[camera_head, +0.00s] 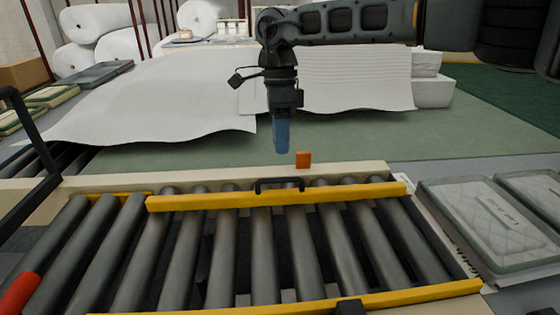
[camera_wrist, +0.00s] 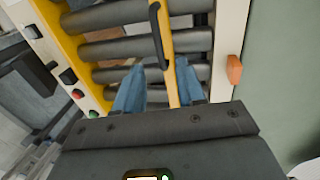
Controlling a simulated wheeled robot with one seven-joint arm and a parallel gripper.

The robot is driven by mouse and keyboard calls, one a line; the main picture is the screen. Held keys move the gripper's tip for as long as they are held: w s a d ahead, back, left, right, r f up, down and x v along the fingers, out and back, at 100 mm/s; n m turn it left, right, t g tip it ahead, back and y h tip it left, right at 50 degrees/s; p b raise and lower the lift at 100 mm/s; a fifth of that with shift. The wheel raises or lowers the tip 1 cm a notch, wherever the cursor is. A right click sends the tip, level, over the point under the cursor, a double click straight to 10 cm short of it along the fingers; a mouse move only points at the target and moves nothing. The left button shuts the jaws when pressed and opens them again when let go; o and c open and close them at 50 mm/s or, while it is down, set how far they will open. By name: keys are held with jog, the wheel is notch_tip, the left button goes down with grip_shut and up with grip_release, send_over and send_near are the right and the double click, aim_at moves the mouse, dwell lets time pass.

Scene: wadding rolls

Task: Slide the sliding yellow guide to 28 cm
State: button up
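The sliding yellow guide (camera_head: 200,202) is a long bar lying across the grey rollers near the far side of the conveyor, with a black handle (camera_head: 279,182) on it. My gripper (camera_head: 281,150) points down above the far side of the conveyor, apart from the handle. In the wrist view its two blue fingers (camera_wrist: 158,68) are spread, with the guide (camera_wrist: 170,80) passing between them in the picture and the handle (camera_wrist: 158,35) just ahead. Nothing is held. No readable scale shows, so the guide's distance cannot be told.
A fixed yellow rail (camera_head: 420,292) runs along the near side. An orange block (camera_head: 303,159) sits on the cream far frame. White wadding sheets (camera_head: 160,100) lie behind, and packed pads (camera_head: 490,220) lie at right. A control panel with buttons (camera_wrist: 68,76) is at left in the wrist view.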

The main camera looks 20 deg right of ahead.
jog(key=p, duration=0.1)
send_over(281, 191)
notch_tip(281, 191, down, 7)
jog(key=shift+w+d+f, duration=0.1)
grip_shut()
dwell(0.4)
